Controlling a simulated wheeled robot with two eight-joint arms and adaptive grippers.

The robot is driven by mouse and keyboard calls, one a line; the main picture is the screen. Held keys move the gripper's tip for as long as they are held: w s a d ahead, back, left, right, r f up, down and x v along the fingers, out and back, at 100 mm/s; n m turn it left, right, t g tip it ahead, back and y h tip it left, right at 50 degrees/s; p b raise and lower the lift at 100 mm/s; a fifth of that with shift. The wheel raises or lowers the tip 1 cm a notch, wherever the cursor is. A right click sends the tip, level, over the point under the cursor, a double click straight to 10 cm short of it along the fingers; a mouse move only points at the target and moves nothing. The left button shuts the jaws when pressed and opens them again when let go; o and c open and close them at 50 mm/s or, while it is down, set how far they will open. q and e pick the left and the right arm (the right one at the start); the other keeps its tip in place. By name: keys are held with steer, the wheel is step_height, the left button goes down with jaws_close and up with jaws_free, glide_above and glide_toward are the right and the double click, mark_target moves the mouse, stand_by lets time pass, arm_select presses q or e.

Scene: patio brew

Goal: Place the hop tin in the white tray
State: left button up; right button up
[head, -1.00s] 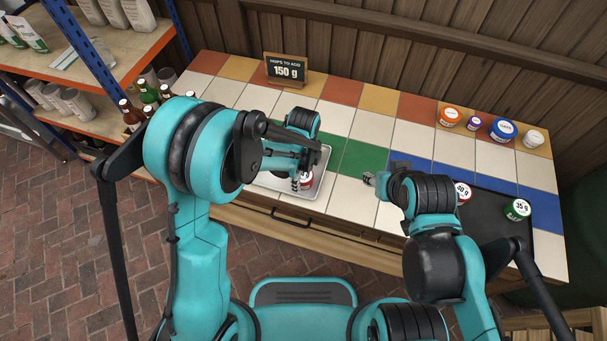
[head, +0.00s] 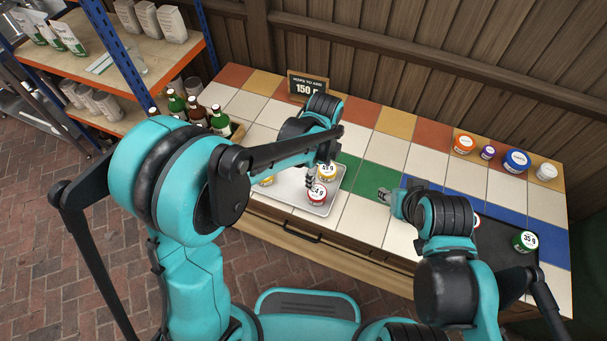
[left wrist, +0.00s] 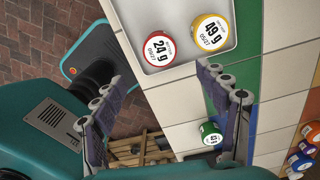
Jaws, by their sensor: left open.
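The white tray (head: 290,198) lies on the tiled counter. In it stand a red-lidded tin (head: 317,195) and a yellow-lidded tin (head: 326,172), with another yellow lid (head: 267,180) partly behind my left arm.
A green-lidded tin (head: 524,241) sits on the dark mat (head: 494,238) at right. A partly hidden tin (head: 475,219) is beside my right arm. Several tins, including a blue one (head: 515,161), line the back right. Bottles (head: 198,112) stand left; a sign (head: 308,87) stands behind.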

arm_select(q)
steer(key=s+a+r+n+t, duration=0.3)
steer(key=s+a+r+n, duration=0.3)
steer(key=a+n, duration=0.3)
steer(key=s+a+r+n+t, duration=0.4)
steer(key=a+n, duration=0.5)
steer(key=n, duration=0.5)
steer(key=shift+s+r, duration=0.95)
steer(key=shift+s, duration=0.15)
